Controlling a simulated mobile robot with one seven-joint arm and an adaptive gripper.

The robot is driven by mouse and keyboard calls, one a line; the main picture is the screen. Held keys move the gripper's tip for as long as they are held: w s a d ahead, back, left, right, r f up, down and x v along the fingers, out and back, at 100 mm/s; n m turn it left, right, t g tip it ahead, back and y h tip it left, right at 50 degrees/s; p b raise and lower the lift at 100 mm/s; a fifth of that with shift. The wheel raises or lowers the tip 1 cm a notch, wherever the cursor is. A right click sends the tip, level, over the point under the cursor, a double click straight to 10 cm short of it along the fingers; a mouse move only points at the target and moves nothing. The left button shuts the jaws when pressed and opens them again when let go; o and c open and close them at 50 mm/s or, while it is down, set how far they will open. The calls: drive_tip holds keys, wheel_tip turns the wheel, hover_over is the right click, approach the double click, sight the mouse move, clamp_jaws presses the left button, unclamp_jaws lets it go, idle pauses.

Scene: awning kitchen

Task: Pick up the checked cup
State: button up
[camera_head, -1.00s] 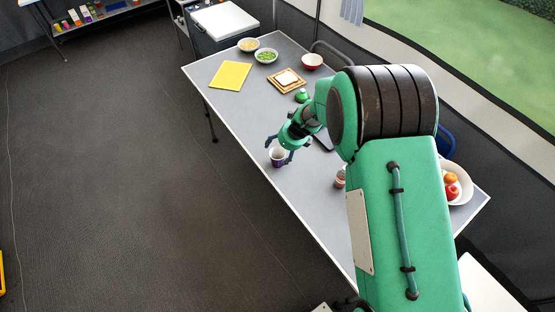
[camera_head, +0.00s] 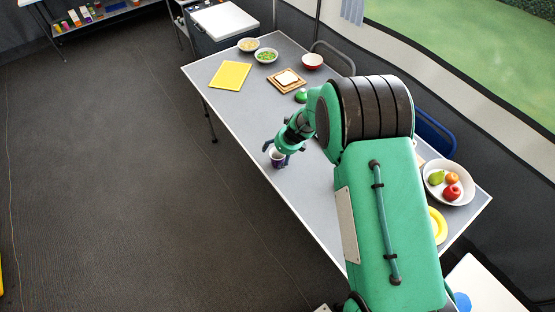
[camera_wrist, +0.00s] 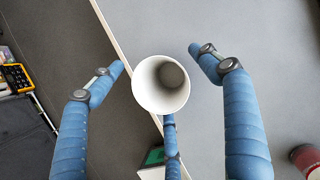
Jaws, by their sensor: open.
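The cup (camera_head: 275,163) stands upright near the table's left edge in the head view. It looks white inside with a dark purple outside; its pattern is too small to make out. In the wrist view I look down into the cup's white mouth (camera_wrist: 147,84). My gripper (camera_head: 278,152) is at the cup, its fingers open around it. In the wrist view two blue fingers of my gripper (camera_wrist: 157,62) stand wide on the left and right, and a third shows below the cup. Gaps show between the side fingers and the cup.
The grey table (camera_head: 225,110) carries a yellow board (camera_head: 230,76), bowls, a sandwich on a wooden board (camera_head: 287,80), a green item (camera_head: 301,96) and a fruit bowl (camera_head: 434,191). A red-topped item (camera_wrist: 306,160) sits lower right in the wrist view. The table's left edge is close to the cup.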

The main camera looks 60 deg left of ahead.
drive_tip(key=shift+c, duration=0.3)
drive_tip(key=c, duration=0.7)
drive_tip(key=shift+r, duration=0.4)
wheel_tip(320, 180, up, 3)
drive_tip(key=shift+f+p, duration=0.1)
drive_tip(key=shift+p, duration=0.45)
drive_tip(key=s+d, duration=0.2)
drive_tip(key=d, duration=0.2)
drive_tip(key=s+d+r, duration=0.1)
drive_tip(key=s+d, duration=0.1)
drive_tip(key=d, duration=0.3)
drive_tip(key=s+d, duration=0.3)
drive_tip(key=d, duration=0.2)
drive_tip(key=shift+d+r, duration=0.2)
drive_tip(key=shift+c, duration=0.2)
